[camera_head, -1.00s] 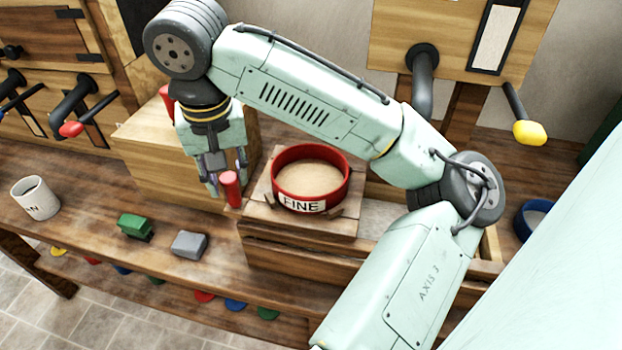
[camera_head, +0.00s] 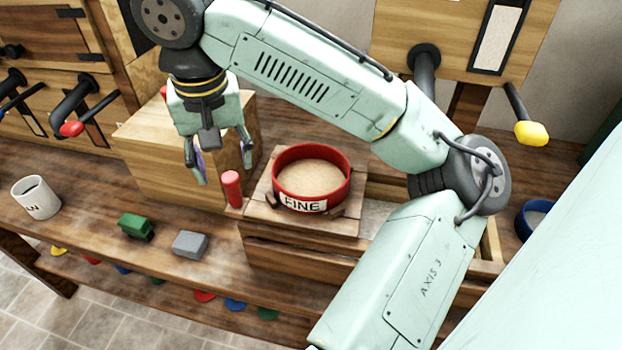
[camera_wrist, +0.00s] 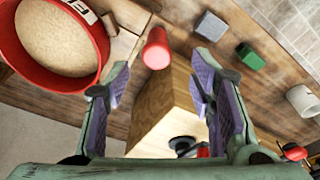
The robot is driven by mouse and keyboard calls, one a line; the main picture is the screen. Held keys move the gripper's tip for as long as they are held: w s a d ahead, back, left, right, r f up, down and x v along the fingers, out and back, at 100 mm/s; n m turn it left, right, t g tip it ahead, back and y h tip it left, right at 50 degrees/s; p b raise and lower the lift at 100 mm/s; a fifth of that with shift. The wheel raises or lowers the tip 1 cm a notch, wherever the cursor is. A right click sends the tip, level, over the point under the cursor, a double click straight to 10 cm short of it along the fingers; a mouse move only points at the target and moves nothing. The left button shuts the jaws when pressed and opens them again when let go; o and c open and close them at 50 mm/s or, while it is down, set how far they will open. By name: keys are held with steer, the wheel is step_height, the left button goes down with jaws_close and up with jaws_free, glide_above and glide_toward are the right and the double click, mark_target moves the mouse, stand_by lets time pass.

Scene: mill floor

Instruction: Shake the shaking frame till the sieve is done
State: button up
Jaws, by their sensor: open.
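The shaking frame (camera_head: 258,215) is a wooden stand on the bench, with a short upright red handle (camera_head: 231,188) at its left side. The red sieve (camera_head: 338,191), labelled FINE, sits on it and holds pale tan meal (camera_head: 310,177). My gripper (camera_head: 222,170) is open and empty, apart from the handle, up and left of it. In the wrist view the handle (camera_wrist: 156,48) shows beyond the spread fingers, roughly midway between them, and the sieve (camera_wrist: 58,80) is at upper left.
A wooden box (camera_head: 140,152) stands behind my gripper. A green block (camera_head: 136,227), a grey block (camera_head: 189,245) and a white mug (camera_head: 36,198) stand on the bench at left. A yellow-tipped lever (camera_head: 529,133) is at upper right, a blue-rimmed bowl (camera_head: 522,226) at right.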

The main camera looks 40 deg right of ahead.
steer(key=shift+r, duration=2.85)
